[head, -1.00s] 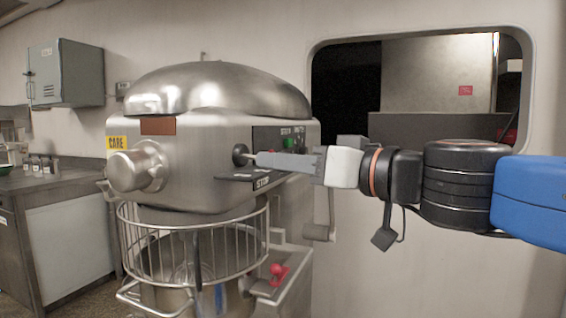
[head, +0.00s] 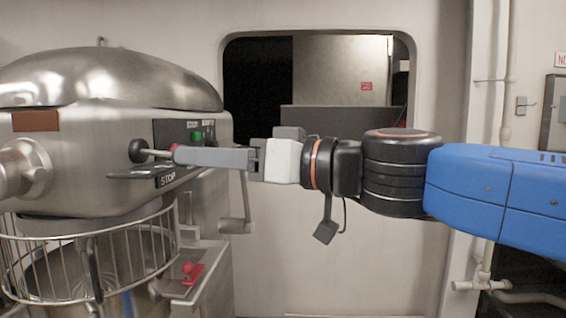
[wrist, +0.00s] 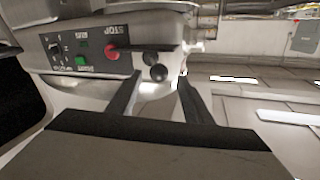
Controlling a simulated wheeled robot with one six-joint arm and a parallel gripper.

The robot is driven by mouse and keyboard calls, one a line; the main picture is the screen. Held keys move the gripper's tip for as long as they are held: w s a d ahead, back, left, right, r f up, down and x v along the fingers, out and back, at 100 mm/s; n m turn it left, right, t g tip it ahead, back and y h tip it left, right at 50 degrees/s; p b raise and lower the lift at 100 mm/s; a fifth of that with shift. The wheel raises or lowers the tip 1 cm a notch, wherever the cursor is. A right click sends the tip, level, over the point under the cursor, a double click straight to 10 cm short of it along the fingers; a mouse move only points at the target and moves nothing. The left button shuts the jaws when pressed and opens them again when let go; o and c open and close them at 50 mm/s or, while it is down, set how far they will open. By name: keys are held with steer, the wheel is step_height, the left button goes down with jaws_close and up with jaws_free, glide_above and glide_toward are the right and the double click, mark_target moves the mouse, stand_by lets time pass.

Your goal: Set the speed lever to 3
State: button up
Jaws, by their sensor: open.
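The mixer's lever (head: 138,150) shows a round black part and a thin pale rod on the side of the steel head. In the wrist view, which is upside down, a black ball knob (wrist: 158,73) shows near a second round black part. My gripper (head: 176,155) is level with the lever and to its right, apart from the round black part. In the wrist view my open gripper (wrist: 160,80) has the ball knob just ahead, between its fingertip lines. I cannot tell whether a finger touches the rod. Speed marks are too small to read.
The control panel (head: 190,133) has a green button (head: 196,136) and a red button (wrist: 112,53) close by. The wire bowl guard (head: 95,250) is lower left. The wall beneath the window opening is clear.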

steer(key=v, duration=1.1)
steer(key=shift+d, duration=0.25)
steer(key=shift+s+f, duration=0.1)
